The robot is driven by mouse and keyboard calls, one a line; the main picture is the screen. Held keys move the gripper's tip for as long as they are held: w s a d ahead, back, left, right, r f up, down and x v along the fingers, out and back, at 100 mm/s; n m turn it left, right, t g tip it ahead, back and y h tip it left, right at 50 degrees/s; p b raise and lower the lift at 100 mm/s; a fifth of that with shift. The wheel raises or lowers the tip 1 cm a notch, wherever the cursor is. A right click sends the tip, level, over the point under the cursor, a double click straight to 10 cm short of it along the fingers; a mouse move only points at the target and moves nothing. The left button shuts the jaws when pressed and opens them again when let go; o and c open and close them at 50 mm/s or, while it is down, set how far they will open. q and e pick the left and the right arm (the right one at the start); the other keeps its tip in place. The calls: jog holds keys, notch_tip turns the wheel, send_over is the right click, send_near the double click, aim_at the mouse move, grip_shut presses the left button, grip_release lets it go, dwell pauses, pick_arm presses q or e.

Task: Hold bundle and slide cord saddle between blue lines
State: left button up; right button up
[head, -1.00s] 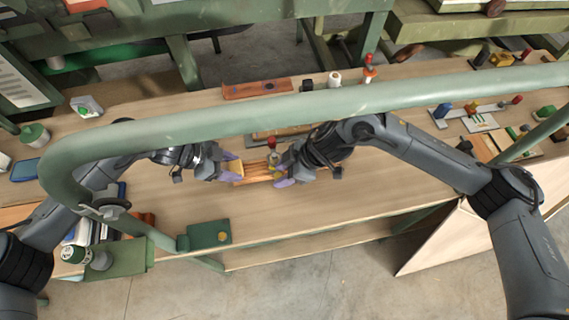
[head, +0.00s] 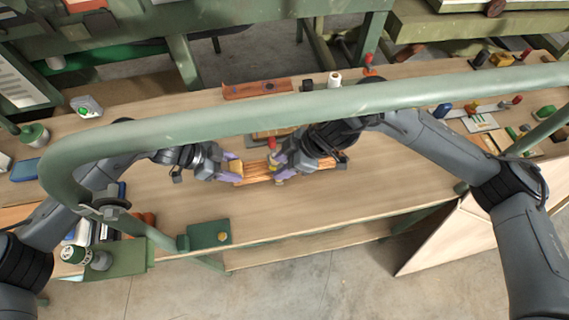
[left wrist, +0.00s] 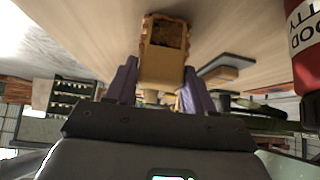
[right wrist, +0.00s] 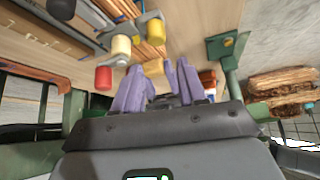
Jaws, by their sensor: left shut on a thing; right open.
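The bundle of thin wooden strips (head: 259,170) lies left to right on the bench in the head view; its strips also show in the right wrist view (right wrist: 152,47). My left gripper (head: 236,170) is shut at the bundle's left end, on a yellow-tan piece with a dark brown face, seen between its purple fingers in the left wrist view (left wrist: 162,65). My right gripper (head: 274,170) is open over the bundle's middle. I cannot make out the blue lines.
A green block (head: 210,234) sits at the bench's front edge. A green rail (head: 300,108) crosses above the bench.

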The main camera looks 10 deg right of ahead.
jog(key=shift+f, duration=2.5)
grip_shut()
